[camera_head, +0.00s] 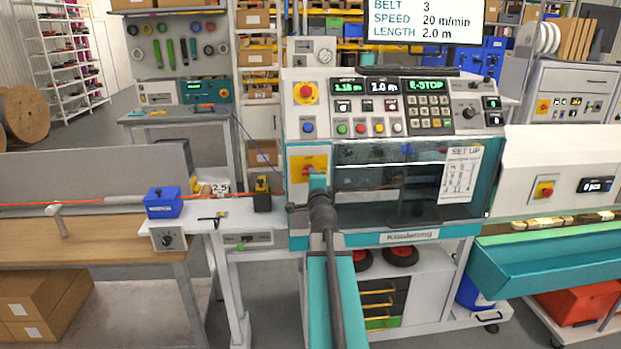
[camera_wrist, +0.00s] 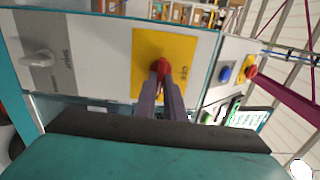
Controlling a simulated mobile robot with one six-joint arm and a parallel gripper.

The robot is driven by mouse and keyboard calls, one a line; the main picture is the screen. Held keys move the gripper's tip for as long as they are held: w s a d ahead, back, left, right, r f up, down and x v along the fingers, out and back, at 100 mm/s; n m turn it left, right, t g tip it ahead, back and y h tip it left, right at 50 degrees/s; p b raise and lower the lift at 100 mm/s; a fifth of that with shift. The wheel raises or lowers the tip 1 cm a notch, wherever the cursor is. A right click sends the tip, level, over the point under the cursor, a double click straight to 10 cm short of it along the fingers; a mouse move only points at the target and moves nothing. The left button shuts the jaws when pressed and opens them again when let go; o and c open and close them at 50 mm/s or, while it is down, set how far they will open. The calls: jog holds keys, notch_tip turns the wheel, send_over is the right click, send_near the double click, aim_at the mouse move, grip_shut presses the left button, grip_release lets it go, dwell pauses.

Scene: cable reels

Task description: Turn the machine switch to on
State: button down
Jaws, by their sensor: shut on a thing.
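The machine switch is a red rotary handle (camera_head: 309,163) on a yellow plate (camera_head: 296,163) at the left of the teal and white machine's front. In the wrist view the red handle (camera_wrist: 162,65) sits on its yellow plate (camera_wrist: 183,45). My gripper (camera_head: 317,182) is at the plate and hides part of the handle. In the wrist view the two grey fingers of my gripper (camera_wrist: 161,82) are closed on the handle, one on each side. The machine's green display (camera_head: 426,85) reads E-STOP.
A red emergency button (camera_head: 306,91) on yellow is above the switch, with a blue button (camera_head: 308,127) between. A window (camera_head: 390,185) with a paper sheet (camera_head: 459,175) is to the right. A grey knob (camera_wrist: 38,58) is at the left in the wrist view.

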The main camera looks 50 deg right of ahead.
jog(key=shift+r, duration=0.2)
jog(key=c, duration=1.9)
grip_release()
jog(key=shift+w, duration=0.1)
jog(key=shift+o, duration=0.3)
jog(key=shift+f, duration=0.1)
jog(key=shift+a+f, duration=0.1)
jog(key=b+v, duration=0.3)
jog(key=v, duration=0.2)
jog(key=shift+f+b, duration=0.1)
jog(key=shift+b, duration=0.3)
jog(key=shift+a+b, duration=0.15)
jog(key=shift+b, duration=0.75)
